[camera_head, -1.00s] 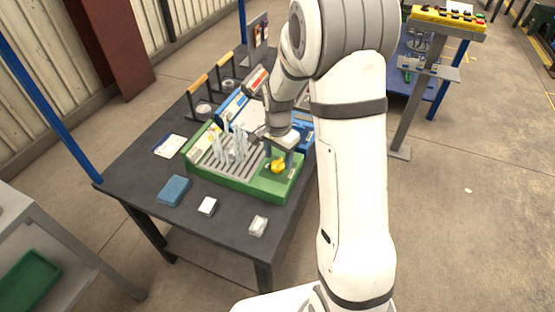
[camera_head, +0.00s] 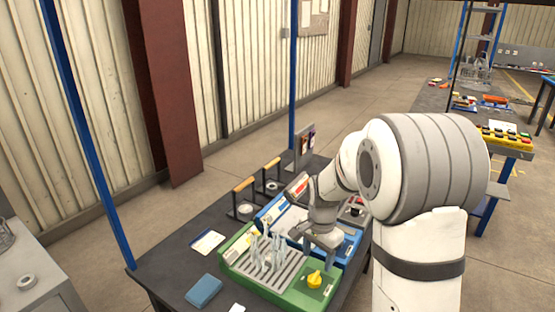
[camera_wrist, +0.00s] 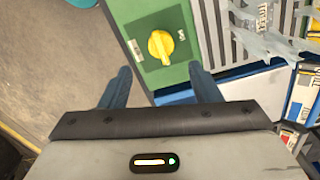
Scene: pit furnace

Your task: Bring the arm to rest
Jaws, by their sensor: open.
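My gripper (camera_wrist: 159,80) is open and empty in the wrist view, its two blue-grey fingers apart. Between and beyond the fingertips is a yellow knob (camera_wrist: 160,46) on a dark green plate of a green tray (camera_wrist: 122,10). In the head view my gripper (camera_head: 318,250) hangs above the green tray (camera_head: 298,296), just behind the yellow knob (camera_head: 315,279). My white arm is bent, coming in from the right. The fingertips are small in the head view, and I cannot tell there how high they are above the tray.
The tray stands on a dark table (camera_head: 178,264) with a blue block (camera_head: 204,291), a card (camera_head: 207,242) and clear glass-like pieces (camera_head: 268,246) in the rack. A blue tray (camera_head: 351,242) lies behind. A blue post (camera_head: 83,130) rises at the left. Open floor lies beyond.

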